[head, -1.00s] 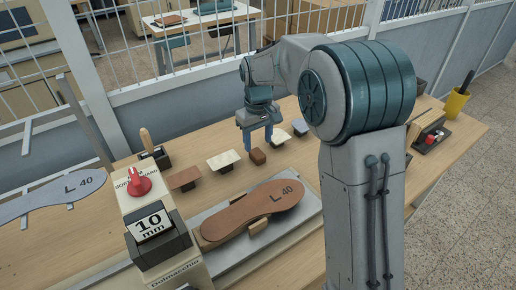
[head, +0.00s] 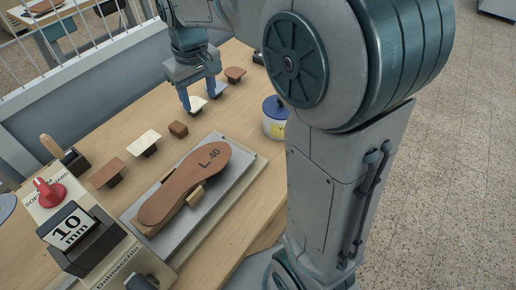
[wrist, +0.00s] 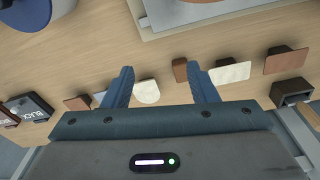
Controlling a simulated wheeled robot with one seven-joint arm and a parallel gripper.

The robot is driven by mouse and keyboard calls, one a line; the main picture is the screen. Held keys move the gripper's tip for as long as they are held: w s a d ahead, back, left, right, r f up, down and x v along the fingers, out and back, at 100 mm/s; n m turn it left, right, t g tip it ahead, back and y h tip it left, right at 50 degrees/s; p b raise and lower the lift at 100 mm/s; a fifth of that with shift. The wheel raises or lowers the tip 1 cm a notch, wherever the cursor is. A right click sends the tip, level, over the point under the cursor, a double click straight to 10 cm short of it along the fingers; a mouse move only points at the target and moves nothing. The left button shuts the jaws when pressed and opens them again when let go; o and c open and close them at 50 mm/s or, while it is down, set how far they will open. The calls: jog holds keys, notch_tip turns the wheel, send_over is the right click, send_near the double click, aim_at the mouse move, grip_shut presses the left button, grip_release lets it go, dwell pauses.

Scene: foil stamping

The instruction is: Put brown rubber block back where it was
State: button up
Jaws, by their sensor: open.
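The brown rubber block (head: 178,129) is a small brown cube on the wooden table, in a row of small mounted pieces. It stands between a cream plate (head: 144,142) and a white rounded piece (head: 197,104). In the wrist view the block (wrist: 180,70) shows just beside my right-hand finger, outside or at the edge of the gap. My gripper (head: 199,96) is open, with nothing held, fingers pointing down over the row near the white rounded piece, which also shows between the fingers in the wrist view (wrist: 147,91). I cannot tell the fingertips' exact height.
A brown plate (head: 107,172) and another brown piece (head: 235,74) stand in the row. A blue-lidded tin (head: 276,118) is right. The 10 mm machine (head: 77,233) is at lower left.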

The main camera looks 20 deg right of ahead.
jog(key=s+d+f+m+t, duration=0.1)
jog(key=s+d, duration=0.3)
jog(key=s, duration=0.5)
jog(key=s+d+f+m, duration=0.3)
jog(key=s+d+f, duration=0.1)
jog(key=s, duration=0.4)
jog(key=shift+s+d+m+t, duration=0.3)
jog(key=shift+s+t, duration=0.05)
jog(key=shift+t, duration=0.05)
jog(key=shift+f, duration=0.1)
